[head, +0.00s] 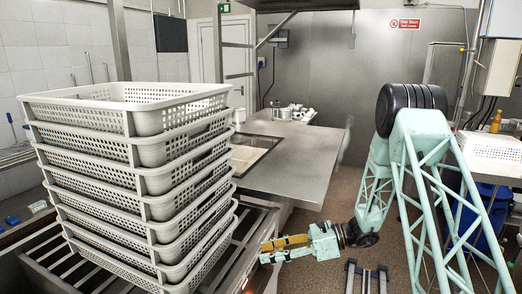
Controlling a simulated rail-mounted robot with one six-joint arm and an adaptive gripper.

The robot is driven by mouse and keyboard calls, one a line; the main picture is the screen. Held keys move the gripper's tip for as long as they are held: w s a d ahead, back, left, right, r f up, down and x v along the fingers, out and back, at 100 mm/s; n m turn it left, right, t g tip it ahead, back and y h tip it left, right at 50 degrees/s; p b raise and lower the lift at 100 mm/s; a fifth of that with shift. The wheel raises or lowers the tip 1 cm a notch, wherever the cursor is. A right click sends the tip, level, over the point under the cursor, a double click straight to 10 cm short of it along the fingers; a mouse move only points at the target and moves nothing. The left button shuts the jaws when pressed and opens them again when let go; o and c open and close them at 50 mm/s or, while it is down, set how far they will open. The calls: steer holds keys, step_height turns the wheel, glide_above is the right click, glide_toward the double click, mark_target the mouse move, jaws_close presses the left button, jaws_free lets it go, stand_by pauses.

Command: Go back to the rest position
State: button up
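A tall stack of several white perforated baskets (140,180) stands at the left on a metal frame. The top basket (128,100) looks empty as far as I can see. My gripper (264,252) is low in the middle, pointing left, just right of the lower baskets in the picture. Its yellow and teal fingers are small and seen from the side, so I cannot tell whether they are open or shut. I see no basket held in it. My arm comes down to it from the right.
A steel table (300,160) stands behind my gripper, with a shallow pan (250,150) and small white items (295,112) on it. The slatted metal frame (232,262) under the baskets is close to my gripper. Another white basket (488,147) sits at the right.

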steer(key=s+d+r+n+g+h, duration=0.25)
steer(key=s+r+n+h, duration=0.55)
steer(key=s+r, duration=1.35)
steer(key=s+d+r+n+t+h, duration=0.2)
steer(key=s+d+r+n, duration=0.2)
steer(key=s, duration=0.4)
steer(key=s+d+r+n+t+h, duration=0.2)
steer(key=s+d+r+n, duration=0.2)
steer(key=s, duration=0.5)
steer(key=s+d+r+n+t+h, duration=0.2)
steer(key=s+d+r+n, duration=0.2)
steer(key=s+d, duration=0.3)
steer(key=shift+s+d+n+h, duration=0.3)
steer(key=shift+s+d+h, duration=0.1)
steer(key=shift+s, duration=0.85)
